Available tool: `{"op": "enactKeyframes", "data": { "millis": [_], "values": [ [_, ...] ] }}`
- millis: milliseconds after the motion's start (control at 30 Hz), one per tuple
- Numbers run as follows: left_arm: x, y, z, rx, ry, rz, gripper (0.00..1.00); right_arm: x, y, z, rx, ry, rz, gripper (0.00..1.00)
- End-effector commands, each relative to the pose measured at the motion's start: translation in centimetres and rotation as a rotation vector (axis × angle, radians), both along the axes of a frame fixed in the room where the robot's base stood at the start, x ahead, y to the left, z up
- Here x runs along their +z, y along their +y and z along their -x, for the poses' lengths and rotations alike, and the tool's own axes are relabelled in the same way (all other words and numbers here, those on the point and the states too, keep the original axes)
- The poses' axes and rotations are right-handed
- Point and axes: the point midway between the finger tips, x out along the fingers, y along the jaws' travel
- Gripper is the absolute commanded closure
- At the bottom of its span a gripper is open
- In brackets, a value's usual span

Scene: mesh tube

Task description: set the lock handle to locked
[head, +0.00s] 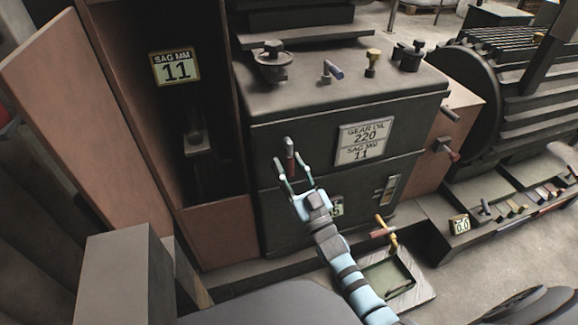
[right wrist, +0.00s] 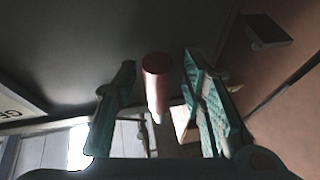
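A small handle with a red grip (head: 290,149) sticks out from the front face of the dark gearbox housing (head: 285,215), left of its white label. I take it for the lock handle, though no lock marking is readable. My right gripper (head: 295,174) is open just in front of it. In the right wrist view, the red grip (right wrist: 156,75) stands between the two green fingers of my right gripper (right wrist: 158,100), with a gap visible on both sides. Whether the handle is locked cannot be told. My left gripper is not in view.
A label plate (head: 362,142) reads gear oil 220, sag mm 11. A sag sign (head: 175,67) hangs at left. A yellow valve with a red handle (head: 383,232) and an open tray (head: 392,277) are below right.

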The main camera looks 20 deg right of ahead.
Motion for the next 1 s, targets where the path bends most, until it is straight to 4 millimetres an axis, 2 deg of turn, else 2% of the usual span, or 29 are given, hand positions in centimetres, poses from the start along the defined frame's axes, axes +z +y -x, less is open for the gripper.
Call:
{"op": "enactKeyframes", "data": {
  "millis": [267, 367, 600, 700, 833, 1000],
  "values": [
    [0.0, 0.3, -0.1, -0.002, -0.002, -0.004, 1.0, -0.2, -0.1, 0.4, -0.001, 0.001, 0.002, 0.62],
    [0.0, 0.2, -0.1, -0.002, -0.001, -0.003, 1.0, -0.9, -0.3, 1.7, -0.001, 0.004, 0.003, 0.62],
    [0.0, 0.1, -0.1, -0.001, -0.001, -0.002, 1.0, -3.5, -1.0, 7.7, -0.001, 0.005, 0.003, 0.62],
    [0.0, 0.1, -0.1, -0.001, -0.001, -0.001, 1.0, -4.3, -1.3, 9.6, 0.0, 0.003, 0.001, 0.62],
    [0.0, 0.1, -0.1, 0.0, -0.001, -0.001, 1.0, -4.8, -1.4, 10.8, 0.001, 0.0, 0.001, 0.62],
    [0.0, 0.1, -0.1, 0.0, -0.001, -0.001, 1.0, -4.8, -1.5, 10.9, 0.0, -0.001, 0.001, 0.62]
  ]
}}
